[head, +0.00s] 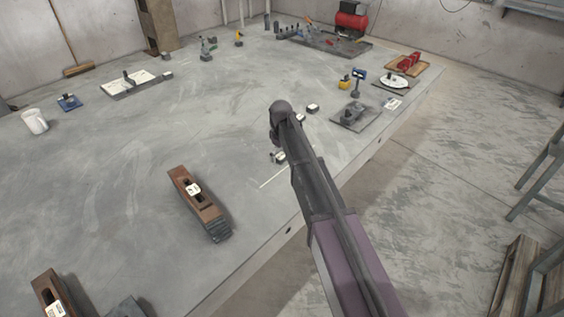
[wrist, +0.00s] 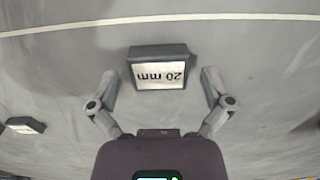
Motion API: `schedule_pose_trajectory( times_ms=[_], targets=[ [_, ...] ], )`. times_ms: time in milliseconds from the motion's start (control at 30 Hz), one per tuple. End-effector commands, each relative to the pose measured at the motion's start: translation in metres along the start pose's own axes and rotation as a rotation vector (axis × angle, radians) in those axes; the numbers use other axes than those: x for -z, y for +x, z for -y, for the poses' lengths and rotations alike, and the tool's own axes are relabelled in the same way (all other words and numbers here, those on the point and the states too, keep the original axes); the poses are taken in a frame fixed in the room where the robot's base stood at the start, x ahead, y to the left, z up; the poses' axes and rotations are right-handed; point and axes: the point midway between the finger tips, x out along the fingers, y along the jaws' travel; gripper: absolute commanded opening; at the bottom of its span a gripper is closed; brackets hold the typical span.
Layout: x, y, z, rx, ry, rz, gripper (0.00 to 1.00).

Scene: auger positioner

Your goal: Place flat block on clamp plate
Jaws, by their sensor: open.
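In the wrist view, a flat dark grey block (wrist: 160,66) with a white label reading "20 mm", upside down, lies on the grey surface. My gripper (wrist: 162,84) is open, with one finger on each side of the block and gaps between. In the head view, my arm hides most of the gripper; a small dark and white shape (head: 279,157) shows beside the arm, and I cannot tell whether it is block or gripper. A dark plate with a raised fitting (head: 355,115), possibly the clamp plate, lies to the right near the table edge.
Another small block (wrist: 25,125) lies at the left of the wrist view. In the head view, a small block (head: 313,107) lies beyond my arm. A brown wooden tool (head: 197,202) lies left of my arm on the table. A blue-topped stand (head: 358,82) stands behind the dark plate.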

Motion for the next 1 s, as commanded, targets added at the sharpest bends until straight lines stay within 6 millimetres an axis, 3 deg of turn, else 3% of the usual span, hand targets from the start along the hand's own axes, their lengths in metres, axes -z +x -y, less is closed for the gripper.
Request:
schedule_pose_trajectory(
  times_ms=[633,667,933,1000],
  targets=[
    [0.0,0.0017,-0.0001,0.0,0.0,0.0,1.0],
    [0.0,0.0017,-0.0001,0.0,0.0,0.0,0.94],
    [-0.0001,0.0018,0.0,0.0,0.0,0.0,0.14],
    [-0.0001,0.0017,0.0,0.0,0.0,0.0,0.1]
  ],
)
